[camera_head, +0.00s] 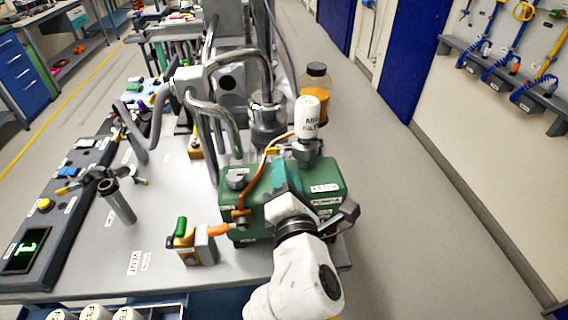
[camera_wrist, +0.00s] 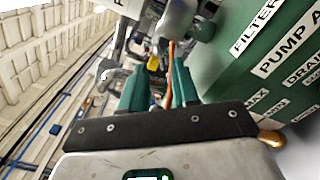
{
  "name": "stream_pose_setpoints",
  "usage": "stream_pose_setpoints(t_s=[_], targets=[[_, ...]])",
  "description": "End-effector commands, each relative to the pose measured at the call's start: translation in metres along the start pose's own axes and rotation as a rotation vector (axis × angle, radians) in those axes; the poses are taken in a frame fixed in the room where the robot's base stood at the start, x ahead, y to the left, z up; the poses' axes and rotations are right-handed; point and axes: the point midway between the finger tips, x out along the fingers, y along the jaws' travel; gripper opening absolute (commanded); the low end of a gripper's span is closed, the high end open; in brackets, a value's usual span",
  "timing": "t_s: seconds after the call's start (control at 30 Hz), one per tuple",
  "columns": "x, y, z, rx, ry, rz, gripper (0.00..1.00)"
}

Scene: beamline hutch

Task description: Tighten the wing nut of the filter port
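The green pump (camera_head: 262,203) stands on the table, with FILTER and PUMP labels on its side in the wrist view (camera_wrist: 235,70). A white mist filter (camera_head: 307,118) stands upright on the metal filter port (camera_head: 305,152) at the pump's back right. The port's wing nut is too small to make out surely. My gripper (camera_head: 284,172) is over the pump, in front of the port. In the wrist view its two teal fingers (camera_wrist: 160,82) are apart, with no object visibly clamped between them. A small yellow part (camera_wrist: 153,62) shows beyond the fingers; I cannot tell what it is.
Bent metal pipes (camera_head: 215,110) rise behind and left. A short pipe with a yellow-tipped clamp (camera_head: 118,200) stands left. The floor at right is clear.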

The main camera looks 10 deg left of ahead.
Motion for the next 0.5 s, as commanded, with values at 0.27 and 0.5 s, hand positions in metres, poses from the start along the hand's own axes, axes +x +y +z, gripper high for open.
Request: stream_pose_setpoints(t_s=[0.27, 0.5], targets=[[0.026, 0.000, 0.000, 0.001, 0.000, 0.000, 0.30], [0.028, -0.001, 0.000, 0.001, 0.001, -0.001, 0.30]])
